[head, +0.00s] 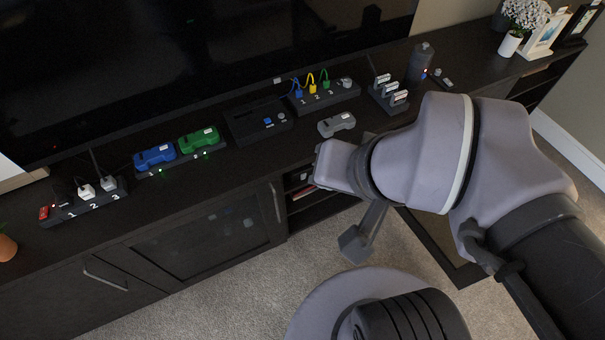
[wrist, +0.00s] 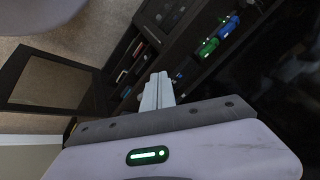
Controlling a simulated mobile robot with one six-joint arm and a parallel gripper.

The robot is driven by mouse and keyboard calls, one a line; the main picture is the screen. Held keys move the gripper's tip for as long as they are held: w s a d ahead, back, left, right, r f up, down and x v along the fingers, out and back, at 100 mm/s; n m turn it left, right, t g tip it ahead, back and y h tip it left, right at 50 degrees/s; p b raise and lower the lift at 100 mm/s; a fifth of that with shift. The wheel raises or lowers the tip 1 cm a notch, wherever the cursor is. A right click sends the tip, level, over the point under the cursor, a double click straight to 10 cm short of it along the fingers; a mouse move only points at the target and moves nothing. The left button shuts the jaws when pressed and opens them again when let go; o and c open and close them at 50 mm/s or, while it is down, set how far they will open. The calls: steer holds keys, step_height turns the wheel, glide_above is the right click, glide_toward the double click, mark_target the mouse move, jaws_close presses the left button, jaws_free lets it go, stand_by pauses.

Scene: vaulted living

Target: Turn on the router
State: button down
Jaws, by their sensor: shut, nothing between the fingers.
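A dark box numbered 1, 2, 3 with blue, yellow and green cables (head: 325,97) stands on the cabinet top near the TV. It looks like the router. It has a round grey knob at its right end; whether it is on cannot be told. My gripper (wrist: 157,90) shows in the wrist view with its fingers shut together and empty. In the head view my arm reaches in from the lower right in front of the cabinet, and the fingertips cannot be made out.
A power strip (head: 85,203) with white plugs and a red switch is at the left. Blue (head: 154,156) and green (head: 199,140) controllers sit on a charger. A grey controller (head: 337,124) lies near the front edge. An open cabinet door (wrist: 55,82) stands out below.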

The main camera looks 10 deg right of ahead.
steer(key=shift+w+f, duration=0.1)
steer(key=shift+w, duration=0.1)
stand_by(0.3)
